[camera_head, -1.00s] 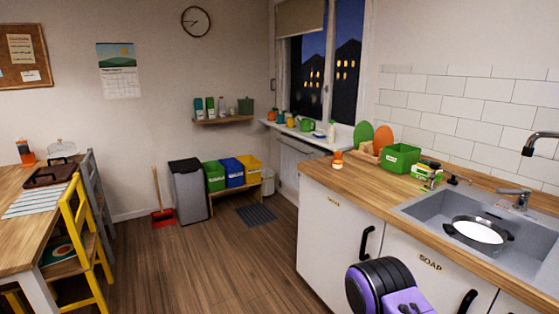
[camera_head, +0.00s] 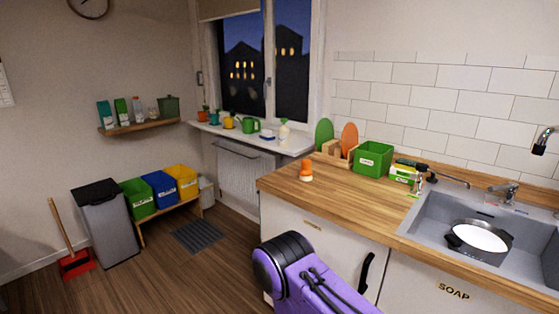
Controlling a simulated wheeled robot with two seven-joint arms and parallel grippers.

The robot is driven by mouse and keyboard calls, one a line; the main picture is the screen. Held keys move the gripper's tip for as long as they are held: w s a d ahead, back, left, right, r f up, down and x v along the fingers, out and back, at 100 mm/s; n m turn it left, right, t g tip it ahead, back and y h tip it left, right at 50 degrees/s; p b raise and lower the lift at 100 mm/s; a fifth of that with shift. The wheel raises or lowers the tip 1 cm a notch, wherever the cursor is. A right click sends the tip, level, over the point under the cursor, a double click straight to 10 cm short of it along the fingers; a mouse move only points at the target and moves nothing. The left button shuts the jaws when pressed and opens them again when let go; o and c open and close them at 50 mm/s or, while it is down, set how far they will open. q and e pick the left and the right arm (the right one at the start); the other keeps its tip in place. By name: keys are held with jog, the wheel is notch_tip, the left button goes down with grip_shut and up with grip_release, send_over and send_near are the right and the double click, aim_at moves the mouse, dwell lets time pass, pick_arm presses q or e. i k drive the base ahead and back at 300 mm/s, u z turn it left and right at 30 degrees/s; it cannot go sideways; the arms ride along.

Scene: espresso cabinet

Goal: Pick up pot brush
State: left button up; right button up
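No object is clearly recognisable as the pot brush. A small orange object (camera_head: 306,172) with a pale band stands upright on the wooden counter near its left end; it may be the brush, but it is too small to be sure. A dark, long-handled item (camera_head: 440,174) lies behind the sink beside yellow-green packs; its kind is also unclear. One of my arms, purple and black, rises at the bottom middle in front of the cabinet. Neither gripper's fingers show.
The counter (camera_head: 345,200) is clear between the orange object and the sink (camera_head: 418,222). A green box (camera_head: 373,160) and a rack with coloured boards stand at the back. A pan (camera_head: 478,240) sits in the sink. Floor (camera_head: 190,280) is open at left.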

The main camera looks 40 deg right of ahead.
aim_at(306, 174)
jog(key=i, duration=2.6)
jog(key=z, duration=3.1)
